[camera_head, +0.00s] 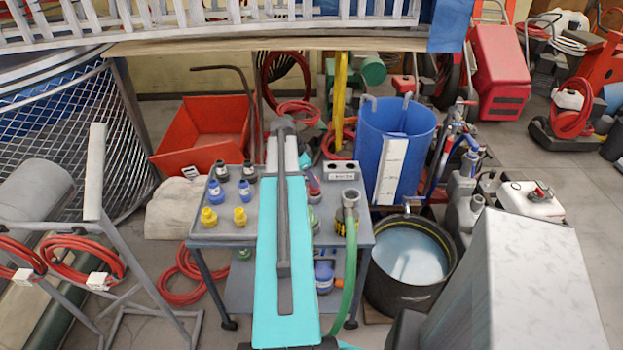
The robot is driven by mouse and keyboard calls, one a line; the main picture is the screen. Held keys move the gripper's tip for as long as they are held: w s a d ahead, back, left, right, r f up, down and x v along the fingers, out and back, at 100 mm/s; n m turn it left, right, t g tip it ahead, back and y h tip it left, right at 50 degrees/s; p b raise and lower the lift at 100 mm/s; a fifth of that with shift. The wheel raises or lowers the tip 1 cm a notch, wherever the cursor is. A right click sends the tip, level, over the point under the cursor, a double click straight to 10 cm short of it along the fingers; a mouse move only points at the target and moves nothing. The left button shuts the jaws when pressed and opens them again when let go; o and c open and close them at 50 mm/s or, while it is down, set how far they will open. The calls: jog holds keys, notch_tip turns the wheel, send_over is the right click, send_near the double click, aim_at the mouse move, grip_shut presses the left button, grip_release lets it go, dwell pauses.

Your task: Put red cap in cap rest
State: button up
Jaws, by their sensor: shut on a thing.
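The cap rest appears to be a small pale block (342,170) with two dark holes in its top, at the back right of the grey work table (225,235). No cap shows in its holes. A small red piece (314,178), perhaps the red cap, shows close to the right edge of my teal arm, left of the block. It is too small and partly covered to tell if it stands on the table or is held. My arm reaches over the middle of the table. My gripper is hidden behind it, and I cannot make out its fingers.
Black, blue and yellow fittings (240,216) stand on the table's left side. A green hose (350,265) with a metal coupling hangs over its right edge. A blue barrel (420,130) and a black tub of water (388,302) stand right of the table; a red bin (205,130) is behind.

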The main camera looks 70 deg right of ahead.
jog(key=shift+f+b, duration=0.85)
jog(key=shift+f, duration=0.5)
dwell(0.3)
jog(key=o, duration=1.1)
jog(key=shift+r, duration=0.15)
jog(key=shift+b+v, duration=1.35)
jog(key=shift+v, duration=5.4)
jog(key=shift+a, duration=0.1)
